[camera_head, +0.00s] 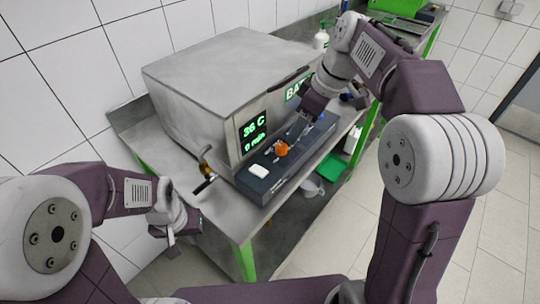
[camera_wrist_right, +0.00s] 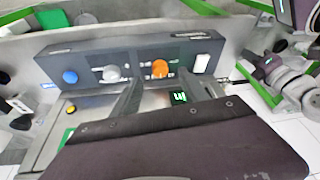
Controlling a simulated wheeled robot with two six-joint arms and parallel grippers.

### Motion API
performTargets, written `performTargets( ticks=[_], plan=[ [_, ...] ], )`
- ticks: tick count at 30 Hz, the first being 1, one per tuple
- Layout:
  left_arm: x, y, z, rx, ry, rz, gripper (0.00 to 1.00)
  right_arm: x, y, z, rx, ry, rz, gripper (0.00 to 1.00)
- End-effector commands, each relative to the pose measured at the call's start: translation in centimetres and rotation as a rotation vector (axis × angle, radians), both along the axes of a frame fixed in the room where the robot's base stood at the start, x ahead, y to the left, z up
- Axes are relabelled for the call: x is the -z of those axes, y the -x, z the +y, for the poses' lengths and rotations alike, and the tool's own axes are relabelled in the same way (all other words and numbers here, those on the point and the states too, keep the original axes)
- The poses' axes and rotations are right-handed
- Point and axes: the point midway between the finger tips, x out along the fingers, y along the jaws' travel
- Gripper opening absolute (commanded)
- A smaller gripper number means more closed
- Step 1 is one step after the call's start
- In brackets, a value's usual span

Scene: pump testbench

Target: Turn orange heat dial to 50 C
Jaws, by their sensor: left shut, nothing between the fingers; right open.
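The orange heat dial (camera_head: 281,149) is on the dark control panel (camera_head: 262,173) at the front of the steel bath. In the head view the bath's green display (camera_head: 254,132) reads 36 C and 0 min. My right gripper (camera_head: 300,135) is open near the panel, close to the dial. My left gripper (camera_head: 172,240) is shut and empty, low at left, away from the panel.
The panel also carries a white switch (camera_head: 259,171), a grey knob (camera_wrist_right: 112,73) and a blue button (camera_wrist_right: 70,76). A tap with a black handle (camera_head: 205,180) juts out left of the panel. A white bottle (camera_head: 321,39) stands behind the bath. Open floor lies in front.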

Motion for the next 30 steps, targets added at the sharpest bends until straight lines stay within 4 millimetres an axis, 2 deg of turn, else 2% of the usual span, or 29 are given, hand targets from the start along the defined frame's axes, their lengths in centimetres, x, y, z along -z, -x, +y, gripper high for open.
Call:
performTargets(
  ticks=[1, 6, 9, 11, 18, 21, 25, 30],
  plan=[
    [1.6, 0.0, 0.0, 0.000, 0.000, -0.001, 0.00, 0.4, -0.3, -0.3, -0.053, -0.015, -0.031, 0.52],
    [1.7, 0.0, 0.0, 0.000, 0.000, -0.001, 0.00, -1.0, -0.5, -0.5, -0.153, -0.034, -0.075, 0.52],
    [1.7, 0.0, 0.0, 0.000, 0.000, -0.001, 0.00, -0.8, -0.5, -0.4, -0.154, -0.034, -0.073, 0.52],
    [2.1, -0.1, 0.0, 0.000, 0.000, -0.001, 0.00, 0.0, -0.5, -0.1, -0.155, -0.035, -0.071, 0.52],
    [3.9, 0.0, 0.0, 0.000, 0.000, -0.001, 0.00, 4.8, -1.3, 1.6, -0.153, -0.033, -0.070, 0.52],
    [4.4, 0.0, 0.0, 0.000, 0.000, -0.001, 0.00, 6.2, -1.6, 2.2, -0.154, -0.033, -0.070, 0.52],
    [4.6, 0.0, 0.0, 0.000, 0.000, -0.001, 0.00, 7.2, -1.8, 2.6, -0.152, -0.032, -0.070, 0.52],
    [4.5, 0.0, 0.0, 0.000, 0.000, -0.001, 0.00, 7.4, -1.9, 2.7, -0.151, -0.032, -0.072, 0.52]
  ],
)
